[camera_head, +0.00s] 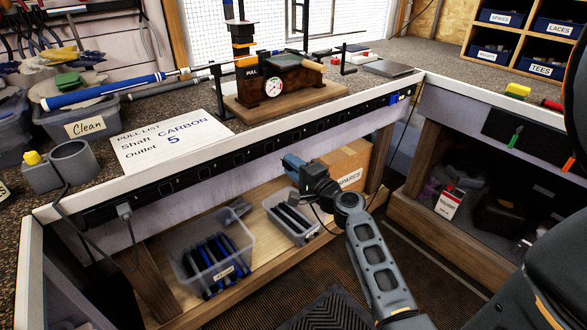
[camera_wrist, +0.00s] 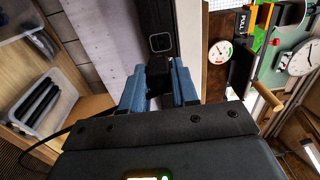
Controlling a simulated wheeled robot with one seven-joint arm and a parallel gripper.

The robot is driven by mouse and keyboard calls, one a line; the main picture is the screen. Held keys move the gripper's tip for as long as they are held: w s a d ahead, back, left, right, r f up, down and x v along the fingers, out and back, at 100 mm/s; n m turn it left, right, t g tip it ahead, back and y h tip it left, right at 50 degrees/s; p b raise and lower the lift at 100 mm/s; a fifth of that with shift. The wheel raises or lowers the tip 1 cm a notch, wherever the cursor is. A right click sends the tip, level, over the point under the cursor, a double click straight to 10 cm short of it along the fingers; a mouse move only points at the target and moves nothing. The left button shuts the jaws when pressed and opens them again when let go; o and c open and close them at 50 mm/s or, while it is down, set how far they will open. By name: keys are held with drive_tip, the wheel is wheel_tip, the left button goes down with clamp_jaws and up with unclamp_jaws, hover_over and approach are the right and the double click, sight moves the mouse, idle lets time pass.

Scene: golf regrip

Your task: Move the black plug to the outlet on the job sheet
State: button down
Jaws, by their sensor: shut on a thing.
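The job sheet (camera_head: 172,138) lies on the bench at left and reads "PULL LIST, Shaft CARBON, Outlet 5". A black outlet strip (camera_head: 215,157) runs along the bench's front edge. My gripper (camera_head: 287,160) is just in front of the strip, right of its middle. In the wrist view, my gripper's blue fingers (camera_wrist: 160,88) are shut on the dark black plug (camera_wrist: 157,86), mostly hidden between them. A strip outlet (camera_wrist: 160,43) shows just beyond the fingertips. I cannot tell whether the plug is seated in the strip. A grey plug (camera_head: 124,211) sits at the strip's left end.
A black cord (camera_wrist: 62,134) trails left from my gripper. Below are clear bins (camera_head: 212,256) and a SPARES carton (camera_head: 345,170). On the bench stand a gauge fixture (camera_head: 275,85), blue-gripped club (camera_head: 105,92) and grey cup holder (camera_head: 72,162). Space before the strip's left half is free.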

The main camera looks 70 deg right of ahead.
sight(269, 148)
drive_tip(key=shift+b+x, duration=0.35)
drive_tip(key=shift+x, duration=2.35)
drive_tip(key=shift+b+x, duration=0.65)
drive_tip(key=shift+x, duration=0.7)
drive_tip(key=c, duration=0.8)
unclamp_jaws()
drive_tip(key=b+v, duration=0.1)
drive_tip(key=v, duration=0.6)
drive_tip(key=shift+s+a, duration=0.2)
drive_tip(key=shift+s, duration=0.15)
